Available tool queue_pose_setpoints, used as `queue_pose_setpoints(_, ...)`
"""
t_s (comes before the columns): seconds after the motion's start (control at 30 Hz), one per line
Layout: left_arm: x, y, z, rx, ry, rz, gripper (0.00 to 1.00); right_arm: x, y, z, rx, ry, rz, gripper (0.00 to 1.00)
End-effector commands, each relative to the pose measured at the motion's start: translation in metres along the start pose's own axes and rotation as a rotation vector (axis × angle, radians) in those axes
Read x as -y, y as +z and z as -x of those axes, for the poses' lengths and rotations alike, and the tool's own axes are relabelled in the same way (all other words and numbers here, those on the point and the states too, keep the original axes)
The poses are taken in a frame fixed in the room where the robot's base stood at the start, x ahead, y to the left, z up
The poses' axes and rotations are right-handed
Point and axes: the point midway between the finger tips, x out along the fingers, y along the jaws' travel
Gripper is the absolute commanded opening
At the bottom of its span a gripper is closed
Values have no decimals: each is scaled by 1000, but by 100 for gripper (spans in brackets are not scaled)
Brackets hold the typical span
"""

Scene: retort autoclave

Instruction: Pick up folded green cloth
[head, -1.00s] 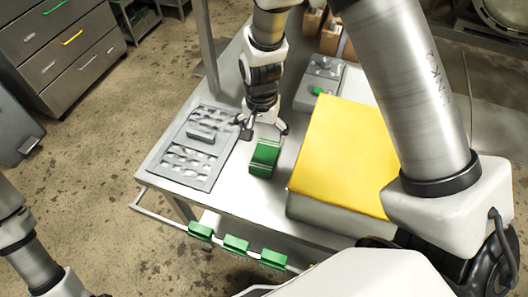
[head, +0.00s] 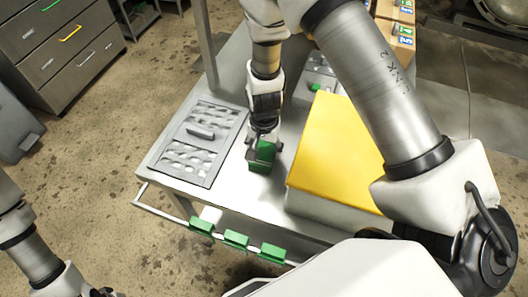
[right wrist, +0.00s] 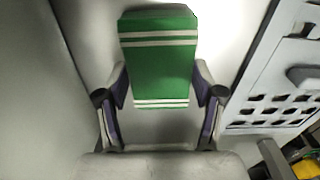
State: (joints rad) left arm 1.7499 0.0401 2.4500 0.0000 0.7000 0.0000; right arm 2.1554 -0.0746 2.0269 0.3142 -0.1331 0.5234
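The folded green cloth (head: 262,158) sits at the front of the metal table, between a grey tray and a yellow-topped box. In the right wrist view the cloth (right wrist: 158,62) is a green block with white stripes. My right gripper (head: 264,150) points down over it. In the right wrist view its two fingers (right wrist: 160,88) lie along both sides of the cloth, with the tips against its edges. I cannot tell any gap under the cloth. Only a bit of my left gripper (head: 102,293) shows at the bottom left, and its fingers are hidden.
The grey tray with slots (head: 190,172) lies left of the cloth. The yellow-topped box (head: 330,150) stands close on the right. Several green clips (head: 236,239) hang on the front rail (head: 160,207). Cartons (head: 393,32) stand at the back.

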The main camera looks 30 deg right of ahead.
Motion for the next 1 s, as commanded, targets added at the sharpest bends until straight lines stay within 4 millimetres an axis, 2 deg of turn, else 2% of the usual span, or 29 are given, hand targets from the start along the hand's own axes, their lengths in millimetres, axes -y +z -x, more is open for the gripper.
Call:
queue_pose_setpoints(0.3,0,0,0,0,0,0,40,0,0,0,0,0,0,38)
queue_pose_setpoints(0.43,0,0,-2,0,0,0,40,1,0,9,-2,-2,-1,38)
queue_pose_setpoints(0.57,0,0,-5,0,0,0,40,1,-1,32,-4,-4,0,38)
queue_pose_setpoints(0.7,0,0,-10,0,0,0,40,1,-1,68,-5,-4,1,38)
queue_pose_setpoints(0.8,0,0,-13,0,0,0,40,0,0,87,-2,-2,1,38)
queue_pose_setpoints(1.0,0,0,-13,0,0,0,40,0,0,100,0,0,-1,38)
